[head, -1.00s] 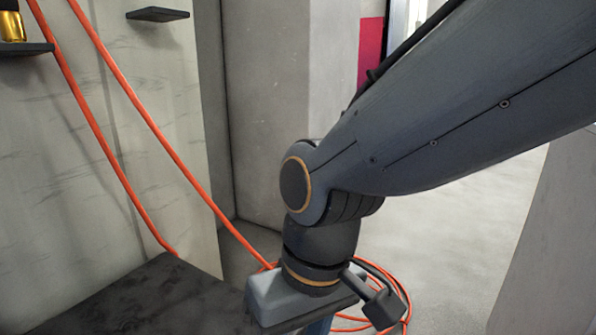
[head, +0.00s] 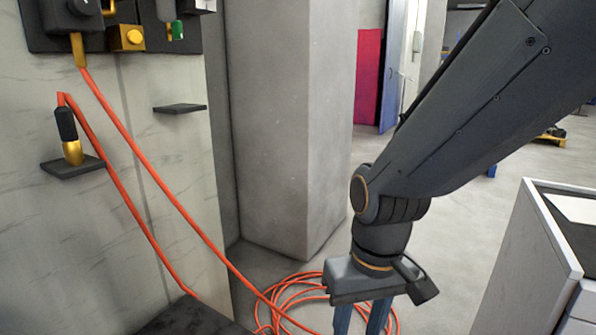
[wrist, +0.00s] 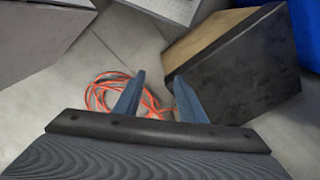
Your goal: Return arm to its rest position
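My gripper (head: 362,322) hangs pointing down at the lower middle of the head view, with its blue fingers partly cut off by the frame edge. In the wrist view the two blue fingers (wrist: 159,76) stand apart with nothing held between them. My arm slopes down from the upper right in the head view. The orange cable coil (head: 290,300) lies on the floor behind and left of the gripper. It also shows beyond and between the fingers in the wrist view (wrist: 100,90).
A black plug with a gold end (head: 70,140) stands on a small wall shelf (head: 60,168); another shelf (head: 180,108) is empty. An orange cable (head: 140,217) hangs from the wall panel (head: 45,40). A dark tabletop (head: 195,320) is lower left. A white cabinet (head: 510,260) stands right; floor lies between.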

